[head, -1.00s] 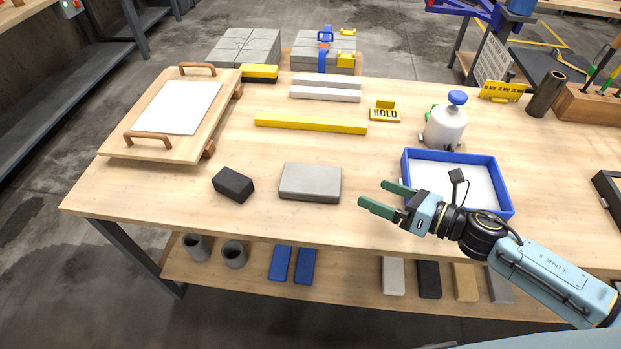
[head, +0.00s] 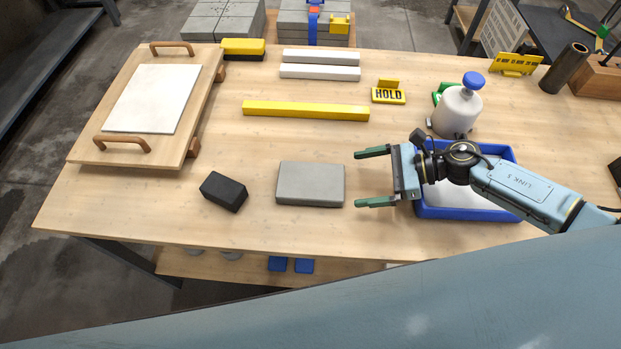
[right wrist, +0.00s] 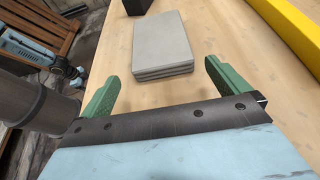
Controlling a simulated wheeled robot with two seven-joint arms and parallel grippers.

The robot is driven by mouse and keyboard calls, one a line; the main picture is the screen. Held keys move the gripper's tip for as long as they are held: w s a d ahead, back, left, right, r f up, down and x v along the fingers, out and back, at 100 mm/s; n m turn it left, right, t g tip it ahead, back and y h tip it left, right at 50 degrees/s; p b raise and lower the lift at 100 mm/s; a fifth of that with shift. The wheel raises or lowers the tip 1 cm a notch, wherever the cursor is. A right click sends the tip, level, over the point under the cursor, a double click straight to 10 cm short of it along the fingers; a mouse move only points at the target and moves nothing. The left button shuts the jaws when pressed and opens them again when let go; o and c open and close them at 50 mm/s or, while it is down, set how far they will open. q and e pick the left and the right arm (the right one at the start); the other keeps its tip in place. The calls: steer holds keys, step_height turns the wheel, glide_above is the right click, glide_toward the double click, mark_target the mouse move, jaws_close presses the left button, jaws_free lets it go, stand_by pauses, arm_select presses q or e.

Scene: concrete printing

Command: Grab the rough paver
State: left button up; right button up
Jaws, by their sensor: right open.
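The rough paver looks to be the grey rectangular slab (head: 310,184) lying flat near the front middle of the table. In the right wrist view the slab (right wrist: 163,40) lies just ahead of the fingers, and its near side shows horizontal grooves. My right gripper (head: 358,178) is open and empty, just right of the slab, its green fingers pointing at it. In the right wrist view the gripper (right wrist: 162,76) has its fingers apart, with bare wood between them and the slab. A light blue arm, apparently my left, shows small at that view's left edge; its jaws are unclear.
A black block (head: 223,191) lies left of the slab. A blue-rimmed tray (head: 466,213) is under my right wrist. A yellow bar (head: 305,110) lies behind the slab. A white bottle (head: 457,110) with a blue cap stands behind the tray. Bare wood surrounds the slab.

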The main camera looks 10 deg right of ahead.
mark_target(335, 182)
steer(key=shift+w+a+f, duration=0.15)
steer(key=shift+a, duration=0.25)
steer(key=shift+a+f, duration=0.1)
steer(key=shift+a, duration=0.05)
steer(key=p+x, duration=0.1)
steer(key=x, duration=0.3)
steer(key=shift+w+a, duration=0.15)
steer(key=shift+a, duration=0.15)
steer(key=shift+a+f, duration=0.1)
steer(key=shift+a, duration=0.1)
steer(key=shift+c, duration=0.3)
steer(key=c, duration=1.2)
steer(key=shift+w, duration=0.1)
steer(key=shift+c, duration=0.7)
arm_select(q)
steer(key=shift+w+d+r, duration=0.1)
steer(key=shift+w+r, duration=0.2)
steer(key=shift+w, duration=0.25)
steer(key=shift+w+r, duration=0.25)
steer(key=shift+w, duration=0.3)
